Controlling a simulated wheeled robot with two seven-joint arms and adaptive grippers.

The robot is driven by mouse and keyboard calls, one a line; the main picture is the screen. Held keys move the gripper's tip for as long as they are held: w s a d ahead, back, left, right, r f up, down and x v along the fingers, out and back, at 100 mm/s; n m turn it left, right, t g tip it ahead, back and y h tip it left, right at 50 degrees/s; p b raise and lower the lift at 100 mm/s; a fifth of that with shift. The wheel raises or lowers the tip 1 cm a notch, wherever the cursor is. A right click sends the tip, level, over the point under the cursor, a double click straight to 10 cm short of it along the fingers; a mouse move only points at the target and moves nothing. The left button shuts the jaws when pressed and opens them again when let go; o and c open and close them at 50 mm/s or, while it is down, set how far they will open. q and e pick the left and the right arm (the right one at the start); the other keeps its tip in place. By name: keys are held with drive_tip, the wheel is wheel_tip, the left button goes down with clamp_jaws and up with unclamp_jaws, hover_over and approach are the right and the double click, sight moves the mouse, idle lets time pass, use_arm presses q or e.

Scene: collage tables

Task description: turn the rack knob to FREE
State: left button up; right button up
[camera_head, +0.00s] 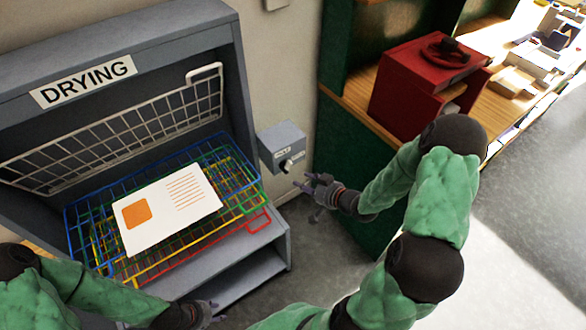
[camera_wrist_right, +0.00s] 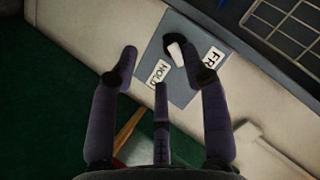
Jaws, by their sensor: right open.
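The rack knob (camera_head: 287,166) is a small dark knob with a light pointer on a grey box (camera_head: 283,140) on the wall. In the right wrist view the knob (camera_wrist_right: 170,45) has a white bar lying between the HOLD label (camera_wrist_right: 158,73) and the FREE label (camera_wrist_right: 213,58); I cannot tell which one it is set to. My right gripper (camera_head: 314,184) is open and empty, just right of and below the box. In the right wrist view its spread fingers (camera_wrist_right: 164,65) face the box. My left gripper (camera_head: 213,312) is low in the head view, partly hidden, away from the knob.
The DRYING rack cabinet (camera_head: 235,60) stands left of the box, with coloured wire racks (camera_head: 245,185) and a white card (camera_head: 168,208) on top. A raised white wire grid (camera_head: 215,95) is behind. A red machine (camera_head: 410,85) sits on the shelf at right.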

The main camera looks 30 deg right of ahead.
sight(287, 166)
wheel_tip(287, 166, up, 3)
drive_tip(key=s+d+t, duration=0.1)
drive_tip(key=d, duration=0.2)
drive_tip(key=b+x, duration=0.2)
drive_tip(key=x, duration=0.8)
drive_tip(key=shift+w+a+n+b, duration=0.25)
drive_tip(key=shift+a+n+b, duration=0.15)
drive_tip(key=shift+r, duration=0.15)
drive_tip(key=c, duration=0.9)
